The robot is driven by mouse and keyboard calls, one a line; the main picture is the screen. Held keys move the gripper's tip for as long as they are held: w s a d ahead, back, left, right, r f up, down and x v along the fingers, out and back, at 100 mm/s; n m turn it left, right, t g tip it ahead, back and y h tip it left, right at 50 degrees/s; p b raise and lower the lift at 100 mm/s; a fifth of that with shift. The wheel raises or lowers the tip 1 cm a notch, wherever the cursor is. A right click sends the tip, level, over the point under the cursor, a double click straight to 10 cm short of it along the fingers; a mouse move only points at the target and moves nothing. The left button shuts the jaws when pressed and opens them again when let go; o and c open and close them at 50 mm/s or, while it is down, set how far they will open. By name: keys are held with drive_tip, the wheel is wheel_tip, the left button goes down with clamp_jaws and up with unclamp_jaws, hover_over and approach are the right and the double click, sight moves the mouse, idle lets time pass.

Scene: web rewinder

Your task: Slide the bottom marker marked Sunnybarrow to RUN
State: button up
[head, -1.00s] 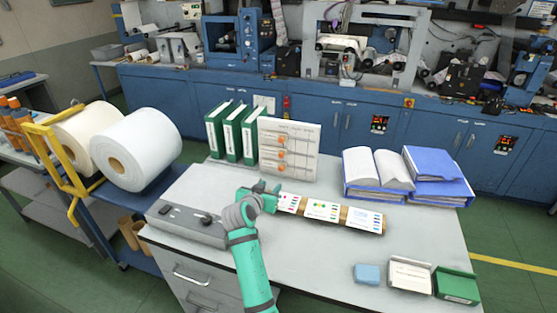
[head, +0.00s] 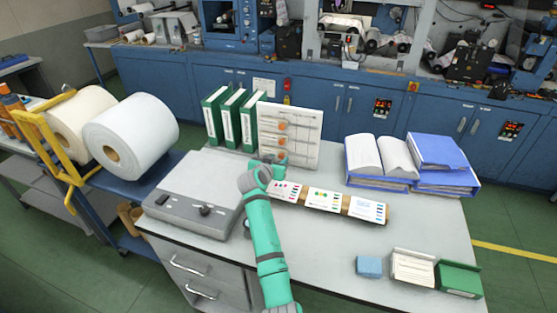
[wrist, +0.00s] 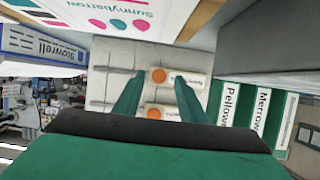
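The upright white board (head: 309,135) stands at the back of the desk with several slotted rows and orange markers. The bottom marker (head: 281,156) shows just above my gripper (head: 279,169) in the head view. The wrist view is upside down, so the bottom marker (wrist: 158,75) is its upper orange knob. The fingers of my gripper (wrist: 158,78) are apart, one on each side of this knob; I cannot tell whether they touch it. Another marker (wrist: 155,113) is partly hidden behind the gripper body. The marker labels are too small to read.
Cards on a brown roll (head: 325,200) lie in front of the board, with a Sunnybarrow card (wrist: 120,20) close by in the wrist view. Green binders (head: 231,118) stand left, blue binders (head: 440,152) right. A grey scale (head: 195,190) sits at left.

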drive_tip(key=shift+w+d+f, duration=0.2)
drive_tip(key=shift+w+f, duration=0.05)
drive_tip(key=shift+w, duration=0.3)
drive_tip(key=shift+c, duration=0.4)
clamp_jaws()
